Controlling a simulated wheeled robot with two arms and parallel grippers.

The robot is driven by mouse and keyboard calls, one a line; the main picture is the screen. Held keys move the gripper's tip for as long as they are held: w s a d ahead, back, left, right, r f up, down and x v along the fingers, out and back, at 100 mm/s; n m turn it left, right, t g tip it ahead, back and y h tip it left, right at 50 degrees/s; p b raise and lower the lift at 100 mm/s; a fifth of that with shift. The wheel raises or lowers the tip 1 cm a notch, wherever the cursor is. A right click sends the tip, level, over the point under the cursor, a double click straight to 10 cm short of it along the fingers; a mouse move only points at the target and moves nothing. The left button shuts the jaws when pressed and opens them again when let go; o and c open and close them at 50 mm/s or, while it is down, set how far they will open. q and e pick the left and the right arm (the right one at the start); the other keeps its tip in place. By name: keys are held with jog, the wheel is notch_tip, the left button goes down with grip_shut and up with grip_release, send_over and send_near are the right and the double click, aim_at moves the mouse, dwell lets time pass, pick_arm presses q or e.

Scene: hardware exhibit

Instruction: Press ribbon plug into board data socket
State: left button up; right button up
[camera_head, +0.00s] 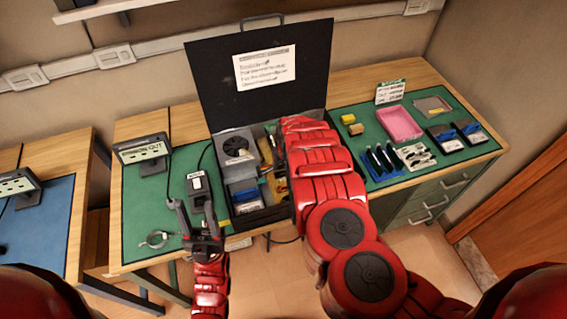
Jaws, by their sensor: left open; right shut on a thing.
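An open black equipment case (262,215) stands on the green mat, its lid raised at the back. Inside it are a round fan (236,146), a blue part (246,195) and small coloured parts. I cannot make out the ribbon plug or the board data socket. My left gripper (190,203) is open, with its fingers apart, left of the case and above the mat. A small white-labelled dark block (198,181) lies by its fingertips; I cannot tell whether they touch. My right arm reaches over the right side of the case. Its gripper is hidden behind the forearm.
A green-lit sign (143,151) stands at the left, with a thin cable beside it. A clamp-like ring (157,239) lies near the front edge.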

aim_at(283, 174)
jog(key=shift+s+r+p, duration=0.1)
jog(key=shift+s+p, duration=0.1)
jog(key=shift+p, duration=0.1)
dwell(0.5)
dwell(0.5)
jog(key=shift+f+b, duration=0.45)
jog(key=shift+f, duration=0.1)
jog(key=shift+f+b, duration=0.8)
jog(key=shift+f, duration=0.25)
dwell(0.7)
jog(key=shift+s, duration=0.1)
jog(key=o, duration=1.1)
jog(key=shift+d, duration=0.1)
jog(key=shift+c, duration=0.2)
jog(key=shift+s+f, duration=0.1)
